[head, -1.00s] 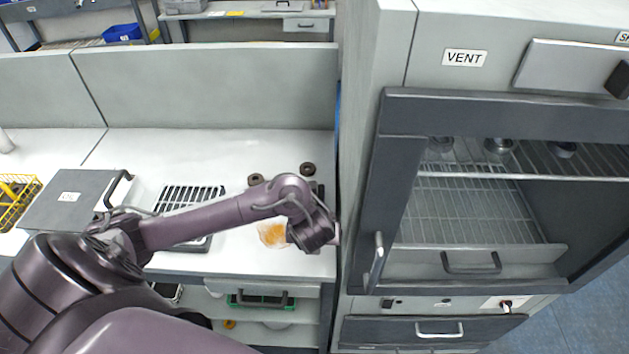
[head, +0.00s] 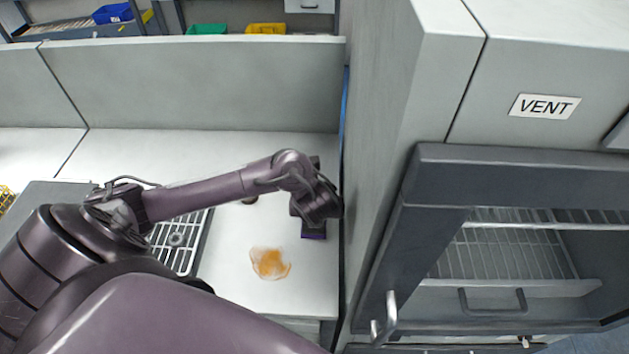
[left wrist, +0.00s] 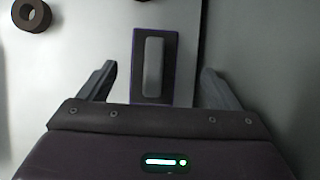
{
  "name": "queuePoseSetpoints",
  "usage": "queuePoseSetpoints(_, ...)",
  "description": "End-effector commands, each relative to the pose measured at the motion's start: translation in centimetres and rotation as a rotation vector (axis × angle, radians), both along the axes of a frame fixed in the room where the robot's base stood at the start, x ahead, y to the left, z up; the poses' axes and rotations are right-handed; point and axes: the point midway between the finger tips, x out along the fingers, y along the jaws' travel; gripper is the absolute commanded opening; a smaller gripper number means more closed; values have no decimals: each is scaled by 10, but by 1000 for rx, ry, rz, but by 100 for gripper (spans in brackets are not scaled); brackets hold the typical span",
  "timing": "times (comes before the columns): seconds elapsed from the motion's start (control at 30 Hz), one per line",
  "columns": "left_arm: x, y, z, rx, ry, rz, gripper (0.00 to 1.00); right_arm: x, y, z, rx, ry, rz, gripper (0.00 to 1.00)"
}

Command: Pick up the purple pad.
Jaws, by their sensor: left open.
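The purple pad (left wrist: 168,88) is a dark block with purple edges and a grey raised bar on top. In the left wrist view it lies on the white counter, between the two spread fingers of my left gripper (left wrist: 160,85). There is a gap on each side, so the fingers do not touch it. In the head view only the pad's purple front edge (head: 313,236) shows below my left gripper (head: 318,212); the wrist hides most of the rest. My right gripper is in neither view.
A tall grey oven cabinet (head: 386,130) stands just right of the pad. An orange-brown spill (head: 270,263) is on the counter in front of it. A dark ring (left wrist: 32,14) lies behind left. A slotted metal grate (head: 178,240) is further left. A low partition (head: 200,85) closes the back.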

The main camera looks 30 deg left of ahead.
Motion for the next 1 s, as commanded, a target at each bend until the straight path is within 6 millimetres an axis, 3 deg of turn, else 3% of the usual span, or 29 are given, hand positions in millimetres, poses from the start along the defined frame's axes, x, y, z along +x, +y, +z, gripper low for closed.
queuePoseSetpoints(0.3, 13, 17, -38, 1, 2, 2, 85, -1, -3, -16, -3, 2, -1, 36)
queuePoseSetpoints(0.67, 17, 19, -44, 2, 0, 0, 83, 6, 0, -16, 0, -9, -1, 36)
queuePoseSetpoints(1.0, 17, 19, -44, 1, 0, 0, 39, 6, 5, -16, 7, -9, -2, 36)
